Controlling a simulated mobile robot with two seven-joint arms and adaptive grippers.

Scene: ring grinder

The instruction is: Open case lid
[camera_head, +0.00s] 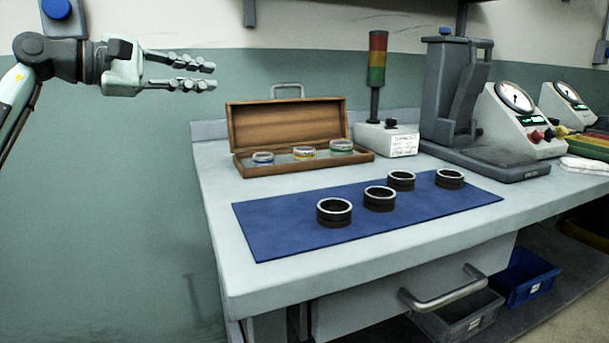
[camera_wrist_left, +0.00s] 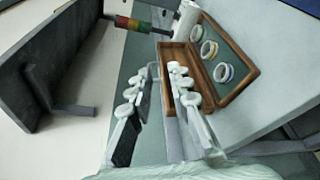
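The wooden case (camera_head: 240,167) stands at the back left of the white bench. Its lid (camera_head: 287,125) is up, leaning back, with a grey handle (camera_head: 287,86) above its top edge. Three rings with blue, yellow and green colouring sit in the case base. In the left wrist view the case (camera_wrist_left: 252,72) shows beyond the fingers, at the upper right. My left gripper (camera_head: 214,76) is open and empty, in the air above and left of the case, apart from it. Its two fingers also show apart in the left wrist view (camera_wrist_left: 158,70). My right gripper is not in view.
Several dark rings (camera_head: 334,212) stand on a blue mat (camera_head: 270,230) in front of the case. A signal tower (camera_head: 377,60) stands right of it, then a grey stand (camera_head: 450,90) and dial gauges (camera_head: 515,97). The bench's left edge is clear.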

